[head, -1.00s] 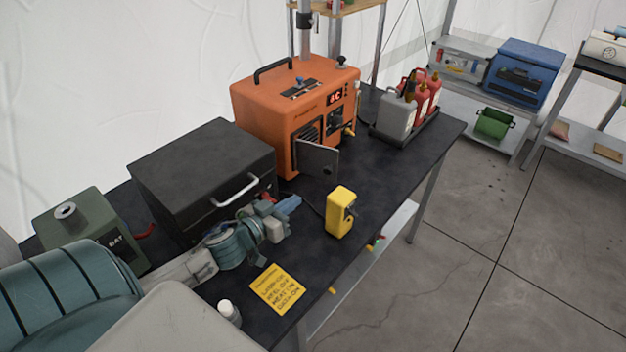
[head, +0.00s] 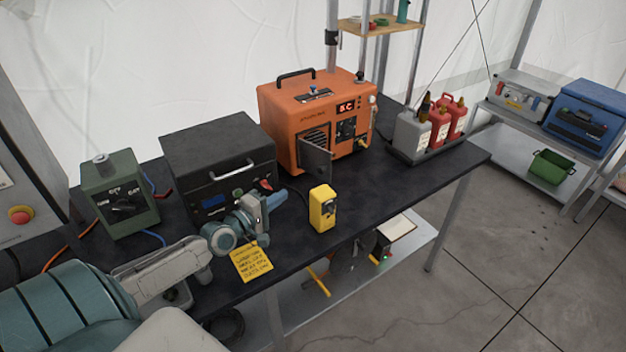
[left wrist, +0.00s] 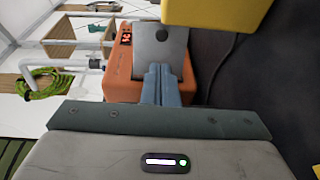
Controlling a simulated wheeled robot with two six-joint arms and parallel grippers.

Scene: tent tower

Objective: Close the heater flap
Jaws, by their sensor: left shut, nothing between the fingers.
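The orange heater (head: 285,118) stands at the back of the black table. Its grey metal flap (head: 317,158) is swung open and sticks out from the front, beside a dark louvred vent. My left gripper (head: 268,201) is shut and empty over the table, in front of the black box and short of the flap. In the left wrist view the shut blue fingers (left wrist: 160,84) point toward the flap (left wrist: 160,48), which overlaps the orange heater (left wrist: 118,78). I cannot tell the exact gap between fingertips and flap. My right gripper is not in view.
A yellow device (head: 322,208) stands just right of my left gripper. A black box (head: 215,150) and a green battery unit (head: 120,197) stand to the left. Fuel cans (head: 438,128) sit on a tray right of the heater. A yellow note (head: 251,262) lies at the front edge.

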